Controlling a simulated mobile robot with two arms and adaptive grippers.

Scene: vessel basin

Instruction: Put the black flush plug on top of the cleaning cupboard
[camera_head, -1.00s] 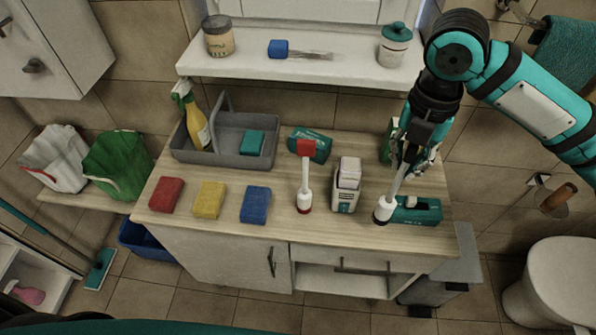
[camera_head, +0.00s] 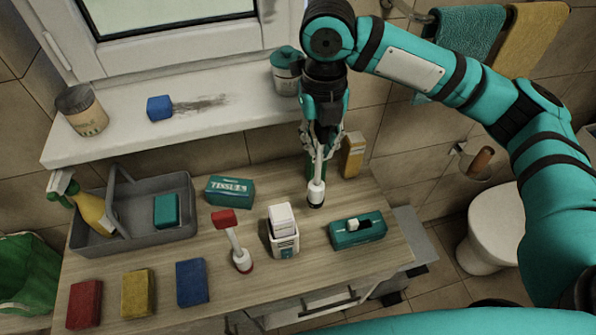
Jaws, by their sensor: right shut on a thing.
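My right gripper (camera_head: 322,143) is shut on the black flush plug (camera_head: 316,190), which has a white stem, a white cylinder and a black rim at its lower end. It hangs nearly upright over the wooden top of the cleaning cupboard (camera_head: 205,260). I cannot tell whether its lower end touches the top. The upper part of the plug is hidden in the fingers. A similar plug with a red handle and red rim (camera_head: 242,260) stands to the left. My left gripper is not in view.
Around the held plug stand a white box (camera_head: 284,240), a teal dispenser (camera_head: 357,235), a tissue box (camera_head: 230,191) and a yellow carton (camera_head: 352,155). A grey caddy (camera_head: 150,235) and red, yellow and blue sponges (camera_head: 192,283) are at left. The windowsill (camera_head: 230,110) overhangs behind.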

